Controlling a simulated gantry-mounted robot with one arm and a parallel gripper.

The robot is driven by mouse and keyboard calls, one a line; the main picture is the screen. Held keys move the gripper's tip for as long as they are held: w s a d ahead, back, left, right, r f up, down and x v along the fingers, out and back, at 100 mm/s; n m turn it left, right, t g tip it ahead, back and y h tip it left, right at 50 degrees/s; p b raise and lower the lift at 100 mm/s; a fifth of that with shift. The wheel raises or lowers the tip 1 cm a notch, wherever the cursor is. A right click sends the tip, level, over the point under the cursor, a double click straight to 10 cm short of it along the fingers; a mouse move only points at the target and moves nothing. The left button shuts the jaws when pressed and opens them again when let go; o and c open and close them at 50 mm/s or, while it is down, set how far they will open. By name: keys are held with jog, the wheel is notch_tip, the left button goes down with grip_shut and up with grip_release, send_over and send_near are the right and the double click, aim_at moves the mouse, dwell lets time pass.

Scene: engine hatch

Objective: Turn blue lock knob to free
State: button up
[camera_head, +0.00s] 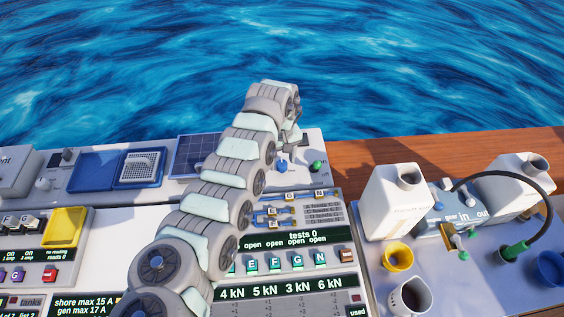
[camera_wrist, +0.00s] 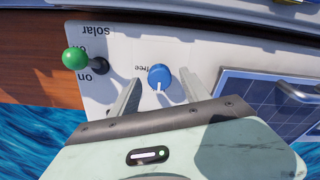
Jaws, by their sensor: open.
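The blue lock knob (camera_wrist: 159,76) sits on the white panel in the wrist view, with a white pointer on it directed down toward my gripper. The printed word "free" is beside it, upside down in this view. In the head view the knob (camera_head: 282,167) shows small, just below my gripper (camera_head: 289,143). In the wrist view my gripper (camera_wrist: 160,97) is open, with one finger on each side of the knob's lower part. I cannot tell whether the fingers touch the knob.
A green-topped switch lever (camera_wrist: 76,59) marked "solar" and "on" stands left of the knob. A solar panel (camera_wrist: 272,98) with a handle (camera_wrist: 297,92) lies to the right. White jugs (camera_head: 396,203) and a mug (camera_head: 409,296) stand further right in the head view. Blue water lies beyond the deck.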

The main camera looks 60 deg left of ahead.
jog(key=shift+f, duration=0.8)
jog(key=shift+c, duration=0.3)
grip_shut()
